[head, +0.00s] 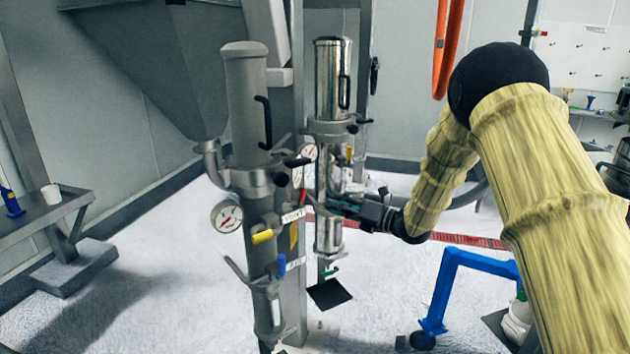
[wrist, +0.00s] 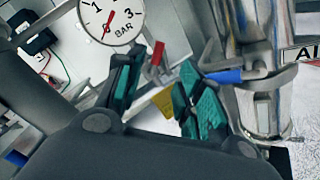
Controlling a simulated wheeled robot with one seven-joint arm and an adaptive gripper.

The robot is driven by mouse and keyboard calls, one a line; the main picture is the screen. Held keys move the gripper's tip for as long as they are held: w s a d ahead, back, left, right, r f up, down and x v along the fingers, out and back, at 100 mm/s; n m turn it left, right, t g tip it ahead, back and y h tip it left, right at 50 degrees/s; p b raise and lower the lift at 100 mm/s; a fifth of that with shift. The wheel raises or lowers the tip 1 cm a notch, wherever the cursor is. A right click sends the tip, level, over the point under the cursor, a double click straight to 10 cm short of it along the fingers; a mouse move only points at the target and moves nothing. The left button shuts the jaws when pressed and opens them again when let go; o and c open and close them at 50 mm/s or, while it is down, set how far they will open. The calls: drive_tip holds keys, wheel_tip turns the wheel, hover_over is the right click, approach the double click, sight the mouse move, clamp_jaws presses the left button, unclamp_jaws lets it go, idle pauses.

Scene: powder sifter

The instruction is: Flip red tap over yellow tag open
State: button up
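The red tap (wrist: 157,54) stands up in the wrist view, just beyond and between my fingertips. It also shows in the head view (head: 302,196) as a small red handle on the front column. A yellow tag (wrist: 164,101) hangs below it in the wrist view, partly hidden behind my gripper, and shows in the head view (head: 293,236). My gripper (wrist: 160,72) is open, with one teal-padded finger on each side of the tap's line. In the head view my gripper (head: 338,204) is right of the tap. I cannot tell whether a finger touches it.
A pressure gauge (wrist: 110,16) is close above the left finger. A blue handle (wrist: 226,76) on a metal pipe is close by the right finger. A yellow-handled valve (head: 263,236) and a blue-handled valve (head: 281,264) sit on the front column. A blue frame (head: 450,275) stands on the floor.

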sight(302, 196)
drive_tip(key=shift+r, duration=0.2)
drive_tip(key=p+x, duration=0.2)
drive_tip(key=x, duration=0.8)
drive_tip(key=shift+w, duration=0.1)
clamp_jaws()
